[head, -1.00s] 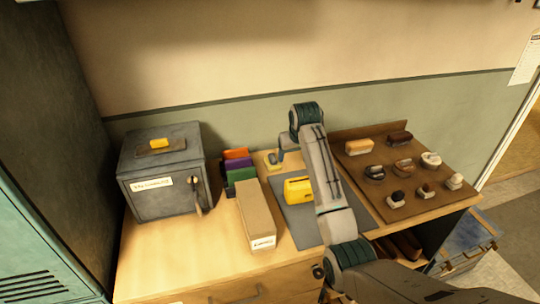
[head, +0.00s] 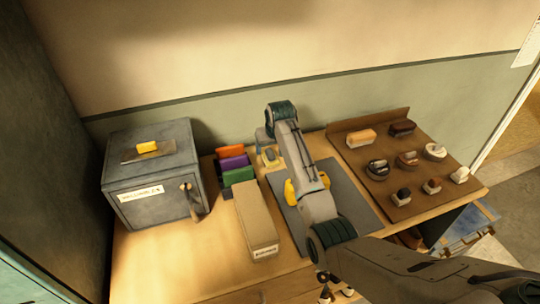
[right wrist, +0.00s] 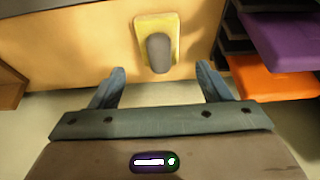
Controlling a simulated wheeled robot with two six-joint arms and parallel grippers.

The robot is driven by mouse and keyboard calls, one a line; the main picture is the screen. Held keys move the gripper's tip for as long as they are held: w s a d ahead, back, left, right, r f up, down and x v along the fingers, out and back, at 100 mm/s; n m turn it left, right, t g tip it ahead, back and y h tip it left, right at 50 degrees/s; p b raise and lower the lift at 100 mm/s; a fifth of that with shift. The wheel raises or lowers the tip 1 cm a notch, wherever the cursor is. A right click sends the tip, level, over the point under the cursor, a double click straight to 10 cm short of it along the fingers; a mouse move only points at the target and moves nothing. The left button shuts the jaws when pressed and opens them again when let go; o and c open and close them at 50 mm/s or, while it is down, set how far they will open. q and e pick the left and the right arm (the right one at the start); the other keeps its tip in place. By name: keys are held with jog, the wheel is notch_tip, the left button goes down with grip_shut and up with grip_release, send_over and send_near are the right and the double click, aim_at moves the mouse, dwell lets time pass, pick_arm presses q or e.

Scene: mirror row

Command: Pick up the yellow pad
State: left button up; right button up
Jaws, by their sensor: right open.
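The yellow pad (head: 271,162) with a grey knob on top lies at the back of the desk, between the coloured pads and the grey mat. In the right wrist view the yellow pad (right wrist: 170,23) lies flat, just beyond the fingertips and roughly centred between them. My right gripper (right wrist: 158,80) is open and empty, its two fingers apart and clear of the pad. In the head view my right arm reaches over the desk with its wrist close to the pad, and its fingers are hard to make out. My left gripper is not in view.
Orange, purple and green pads (head: 233,163) stand left of the yellow pad. A tan box (head: 256,220) is in front. A yellow object (head: 291,192) on the grey mat (head: 350,190) is partly behind my arm. A grey safe (head: 150,180) stands left, a brown board (head: 390,200) with brushes right.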

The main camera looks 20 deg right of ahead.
aim_at(270, 152)
jog(key=x, duration=0.2)
jog(key=p+x, duration=0.1)
jog(key=shift+s+f, duration=0.2)
jog(key=shift+f, duration=0.05)
jog(key=shift+w+f, duration=0.1)
jog(key=shift+f, duration=0.3)
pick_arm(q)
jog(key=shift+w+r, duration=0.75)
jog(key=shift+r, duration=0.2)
pick_arm(e)
jog(key=c, duration=1.1)
jog(key=shift+c, duration=0.2)
